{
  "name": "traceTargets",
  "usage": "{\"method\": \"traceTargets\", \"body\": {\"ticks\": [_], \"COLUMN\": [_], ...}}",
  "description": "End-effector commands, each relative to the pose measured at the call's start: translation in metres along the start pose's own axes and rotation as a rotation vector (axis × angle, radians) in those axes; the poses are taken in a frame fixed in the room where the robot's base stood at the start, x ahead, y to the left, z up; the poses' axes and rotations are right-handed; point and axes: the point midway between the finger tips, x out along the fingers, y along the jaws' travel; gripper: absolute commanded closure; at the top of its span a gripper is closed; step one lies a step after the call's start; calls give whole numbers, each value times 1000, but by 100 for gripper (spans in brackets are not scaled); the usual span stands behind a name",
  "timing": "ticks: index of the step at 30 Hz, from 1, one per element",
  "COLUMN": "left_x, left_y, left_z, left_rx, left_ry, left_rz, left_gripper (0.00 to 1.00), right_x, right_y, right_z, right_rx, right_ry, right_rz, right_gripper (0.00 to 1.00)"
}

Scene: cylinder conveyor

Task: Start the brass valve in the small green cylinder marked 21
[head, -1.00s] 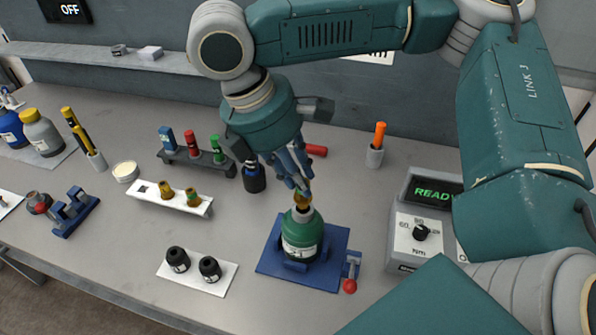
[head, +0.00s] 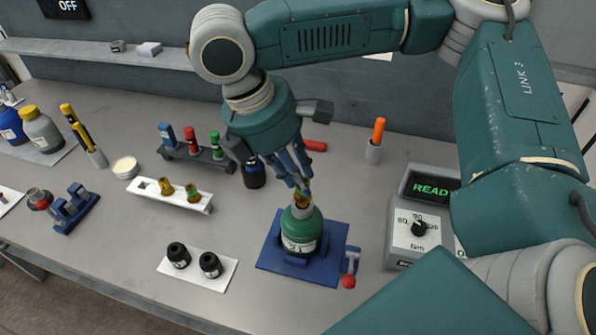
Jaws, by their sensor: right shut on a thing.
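The small green cylinder (head: 301,226) stands upright in a blue holder (head: 333,262) on the bench; its label is too small to read. The brass valve (head: 301,200) is at the cylinder's neck. My right gripper (head: 302,186) comes down from above, shut on the top of the valve. The fingers hide part of the valve, and I cannot tell how far its thread sits in the neck. My left gripper is not in view.
A red-knobbed lever (head: 349,281) is on the holder's right side. A control box (head: 418,231) reading READY stands further right. A white rack (head: 146,189) with brass valves, black caps (head: 179,254) and a tool rack (head: 187,155) lie left. Bench in front is clear.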

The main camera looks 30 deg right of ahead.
Motion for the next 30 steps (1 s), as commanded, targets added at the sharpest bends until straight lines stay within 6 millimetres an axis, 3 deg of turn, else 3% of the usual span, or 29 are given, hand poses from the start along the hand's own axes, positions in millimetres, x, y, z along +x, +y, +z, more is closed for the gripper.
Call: {"method": "traceTargets", "body": {"ticks": [13, 14, 16, 25, 30], "left_x": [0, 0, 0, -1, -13], "left_y": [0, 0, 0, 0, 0], "left_z": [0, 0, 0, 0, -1], "left_rx": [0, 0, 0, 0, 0], "left_ry": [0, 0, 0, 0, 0], "left_rz": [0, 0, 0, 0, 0], "left_gripper": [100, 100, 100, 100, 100], "right_x": [11, 10, 10, 10, 1], "right_y": [0, 0, 0, 0, 0], "right_z": [-4, -4, -4, -4, 0], "right_rx": [0, 0, 0, 0, 0], "right_ry": [0, 1, 1, 0, 0], "right_rz": [-1, 0, 0, 0, 0], "right_gripper": [100, 72, 58, 56, 56]}}
